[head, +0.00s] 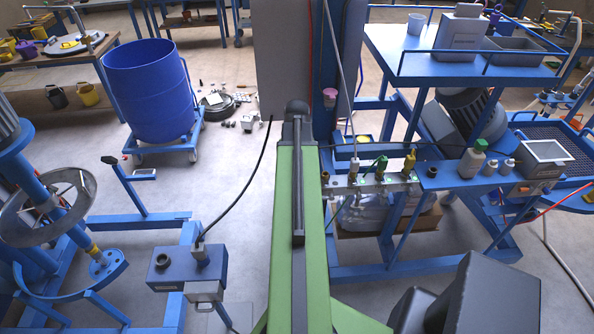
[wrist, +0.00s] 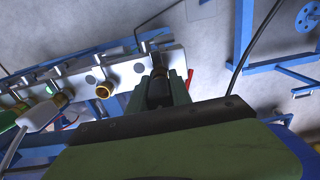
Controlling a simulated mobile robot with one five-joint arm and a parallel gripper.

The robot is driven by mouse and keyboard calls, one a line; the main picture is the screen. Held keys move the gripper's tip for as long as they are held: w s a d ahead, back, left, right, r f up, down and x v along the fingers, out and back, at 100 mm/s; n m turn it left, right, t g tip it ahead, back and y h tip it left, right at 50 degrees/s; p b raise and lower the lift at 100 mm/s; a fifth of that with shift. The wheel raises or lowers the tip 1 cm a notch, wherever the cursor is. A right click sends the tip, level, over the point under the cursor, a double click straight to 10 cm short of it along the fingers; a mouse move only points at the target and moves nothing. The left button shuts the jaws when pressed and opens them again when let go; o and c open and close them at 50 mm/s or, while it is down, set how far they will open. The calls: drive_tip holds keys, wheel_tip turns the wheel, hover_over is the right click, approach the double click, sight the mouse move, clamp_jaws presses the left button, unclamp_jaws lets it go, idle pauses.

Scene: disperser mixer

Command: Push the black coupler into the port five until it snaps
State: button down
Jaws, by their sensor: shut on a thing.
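The pale metal manifold (head: 345,181) stands right of my green arm in the head view. In the wrist view the manifold (wrist: 125,74) runs from upper right to lower left, with a row of brass ports (wrist: 103,91). My gripper (wrist: 160,78) is shut on the dark body of the black coupler (wrist: 159,93), at the manifold's right end. The fingers hide much of the coupler, and I cannot tell whether it is seated in port five. My arm hides the gripper in the head view.
White, green (head: 381,166) and yellow (head: 409,160) couplers stand along the manifold. A black hose (head: 240,191) runs from a blue-grey box (head: 175,270) toward my arm. A blue drum (head: 150,92) stands left on a wheeled frame. Bottles (head: 472,160) stand on the right bench.

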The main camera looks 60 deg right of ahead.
drive_tip(key=shift+f+b, duration=0.45)
drive_tip(key=shift+f, duration=0.05)
drive_tip(key=c, duration=1.1)
unclamp_jaws()
drive_tip(key=shift+r, duration=0.15)
wheel_tip(320, 180, up, 17)
drive_tip(key=p, duration=1.7)
drive_tip(key=shift+r+p, duration=0.1)
drive_tip(key=shift+p, duration=0.2)
